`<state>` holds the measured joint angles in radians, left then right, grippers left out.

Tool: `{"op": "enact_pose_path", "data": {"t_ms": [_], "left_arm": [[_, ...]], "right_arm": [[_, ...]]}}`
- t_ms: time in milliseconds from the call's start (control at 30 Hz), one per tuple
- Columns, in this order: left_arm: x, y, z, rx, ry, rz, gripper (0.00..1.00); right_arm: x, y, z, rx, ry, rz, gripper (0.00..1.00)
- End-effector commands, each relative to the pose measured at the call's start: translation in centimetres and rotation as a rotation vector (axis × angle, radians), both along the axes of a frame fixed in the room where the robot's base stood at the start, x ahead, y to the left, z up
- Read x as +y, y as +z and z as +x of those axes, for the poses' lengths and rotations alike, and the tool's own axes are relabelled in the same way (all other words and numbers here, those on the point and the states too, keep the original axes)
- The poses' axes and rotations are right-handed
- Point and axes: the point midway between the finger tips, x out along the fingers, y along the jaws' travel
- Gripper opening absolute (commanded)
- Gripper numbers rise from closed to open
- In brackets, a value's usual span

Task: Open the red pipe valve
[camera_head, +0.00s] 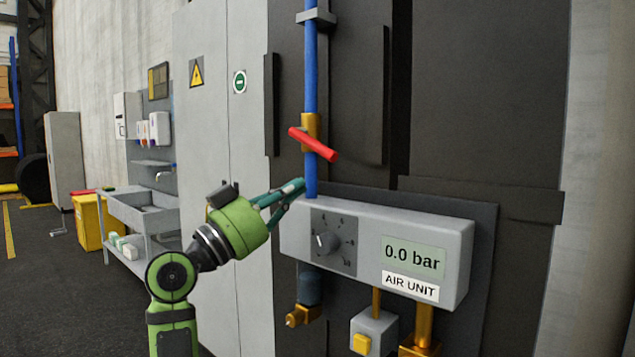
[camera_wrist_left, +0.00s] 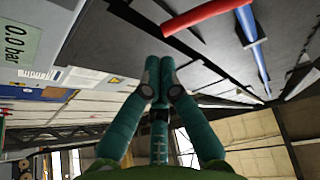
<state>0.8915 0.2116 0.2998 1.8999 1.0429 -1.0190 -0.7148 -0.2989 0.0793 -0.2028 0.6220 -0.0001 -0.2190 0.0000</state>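The red valve handle (camera_head: 314,145) sits on a brass valve body (camera_head: 311,125) on the vertical blue pipe (camera_head: 311,65). The handle lies across the pipe, tilted down to the right. My left gripper (camera_head: 299,187) is below and slightly left of the handle, apart from it, near the pipe's lower end. Its green fingers (camera_wrist_left: 159,68) meet at the tips in the left wrist view, with nothing seen between them. There, the red handle (camera_wrist_left: 215,14) and blue pipe (camera_wrist_left: 252,45) are at the upper right, beyond the fingertips. My right gripper is not in view.
The grey air unit (camera_head: 455,255) sits just below and right of my left gripper, with a dial (camera_head: 327,243) and a display (camera_head: 413,257) reading 0.0 bar. Dark wall panels (camera_head: 480,100) stand behind. A sink bench (camera_head: 140,215) and yellow bin (camera_head: 88,222) are farther left.

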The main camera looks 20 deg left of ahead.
Motion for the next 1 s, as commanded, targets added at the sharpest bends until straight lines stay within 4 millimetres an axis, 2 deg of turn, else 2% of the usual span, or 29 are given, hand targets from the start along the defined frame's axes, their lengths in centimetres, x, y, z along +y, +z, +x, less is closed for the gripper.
{"op": "enact_pose_path", "data": {"t_ms": [33,100,267,467,733,767,900,1000], "left_arm": [[0.6,2.5,-0.8,-0.057,-0.006,-0.016,0.00],[1.2,4.6,-1.6,-0.110,-0.013,-0.031,0.00],[1.3,6.7,-1.9,-0.151,-0.020,-0.045,0.00],[-0.1,8.8,0.3,-0.148,-0.022,-0.047,0.00],[-2.8,12.0,4.4,-0.147,-0.022,-0.046,0.00],[-3.1,12.3,4.8,-0.147,-0.021,-0.046,0.00],[-2.6,9.8,5.7,-0.141,-0.018,-0.045,0.00],[-2.4,8.8,6.1,-0.144,-0.019,-0.044,0.00]], "right_arm": [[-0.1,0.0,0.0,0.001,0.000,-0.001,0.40],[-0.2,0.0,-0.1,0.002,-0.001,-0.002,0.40],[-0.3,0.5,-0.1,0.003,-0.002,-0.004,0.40],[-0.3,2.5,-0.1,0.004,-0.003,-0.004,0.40],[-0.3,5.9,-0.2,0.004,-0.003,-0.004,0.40],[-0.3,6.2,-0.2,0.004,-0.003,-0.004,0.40],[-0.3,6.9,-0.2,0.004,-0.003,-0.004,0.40],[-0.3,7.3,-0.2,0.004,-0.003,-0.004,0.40]]}}
